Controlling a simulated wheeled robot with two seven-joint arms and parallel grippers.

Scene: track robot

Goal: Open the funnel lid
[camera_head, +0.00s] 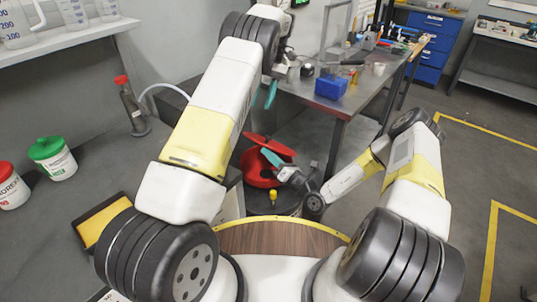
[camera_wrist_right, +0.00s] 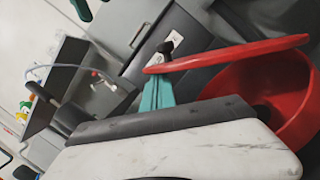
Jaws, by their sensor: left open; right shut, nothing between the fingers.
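The red funnel (camera_head: 256,174) stands on a dark drum in the middle of the head view; its bowl (camera_wrist_right: 288,128) is at the right of the right wrist view. Its red lid (camera_head: 254,139) is tilted up, with a gap to the bowl; it appears nearly edge-on (camera_wrist_right: 235,53) in the wrist view. My right gripper (camera_head: 270,157) is shut and empty, its teal fingers (camera_wrist_right: 155,92) at the lid's edge on the gap side. I cannot tell whether they touch. My left gripper (camera_head: 262,94) is open and empty, above and behind the funnel.
A metal workbench (camera_head: 360,97) with a blue bin (camera_head: 331,86) and tools stands behind. A grey counter at left holds a green-lidded tub (camera_head: 52,158), a red-lidded tub (camera_head: 10,186) and a red-capped bottle (camera_head: 131,107). The floor at right is clear.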

